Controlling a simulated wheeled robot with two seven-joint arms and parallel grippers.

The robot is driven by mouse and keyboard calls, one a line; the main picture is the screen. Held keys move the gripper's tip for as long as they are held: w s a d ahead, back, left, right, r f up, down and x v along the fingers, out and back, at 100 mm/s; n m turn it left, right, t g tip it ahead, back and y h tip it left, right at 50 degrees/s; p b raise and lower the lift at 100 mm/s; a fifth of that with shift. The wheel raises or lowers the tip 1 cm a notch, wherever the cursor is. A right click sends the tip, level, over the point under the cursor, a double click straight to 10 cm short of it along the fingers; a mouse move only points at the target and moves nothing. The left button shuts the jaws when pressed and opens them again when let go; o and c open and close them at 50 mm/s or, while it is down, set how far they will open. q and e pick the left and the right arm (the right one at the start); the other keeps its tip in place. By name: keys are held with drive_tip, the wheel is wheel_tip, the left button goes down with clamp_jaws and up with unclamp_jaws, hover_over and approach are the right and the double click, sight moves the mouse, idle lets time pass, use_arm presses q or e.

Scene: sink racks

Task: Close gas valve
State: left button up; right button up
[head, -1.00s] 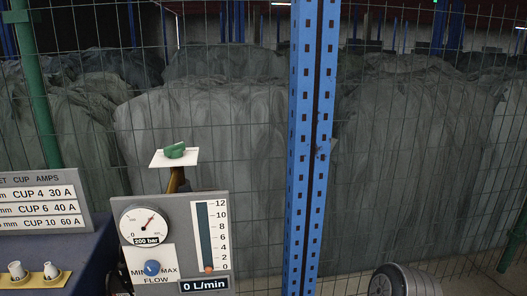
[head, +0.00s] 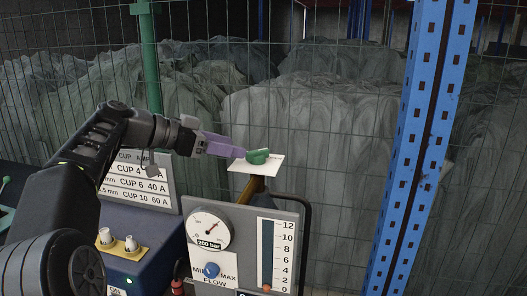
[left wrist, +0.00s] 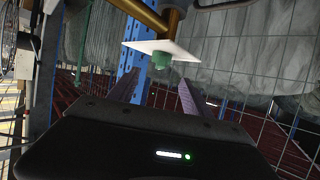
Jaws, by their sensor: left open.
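The gas valve is a green knob (head: 257,156) on a white square plate (head: 268,166), atop a brass stem above the gauge panel. My left gripper (head: 237,151) has reached in from the left, its purple fingertips close beside the knob; contact cannot be told. In the left wrist view the knob (left wrist: 161,61) and plate (left wrist: 162,49) lie beyond the tips of the open fingers (left wrist: 157,82), with nothing seen between them. My right gripper is not in view.
The grey panel carries a pressure gauge (head: 209,229), a blue flow knob (head: 211,269) and a flow tube (head: 267,254). A cup chart sign (head: 140,183) stands behind my left arm. A blue post (head: 417,150) and wire fence stand behind and to the right.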

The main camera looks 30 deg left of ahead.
sight(255, 151)
use_arm(q)
drive_tip(key=p+x, duration=0.2)
drive_tip(key=x, duration=0.5)
drive_tip(key=shift+w+d+f, duration=0.1)
drive_tip(key=shift+w, duration=0.25)
drive_tip(key=shift+w+d+f, duration=0.2)
drive_tip(key=shift+w+f, duration=0.05)
drive_tip(key=shift+w, duration=0.1)
clamp_jaws()
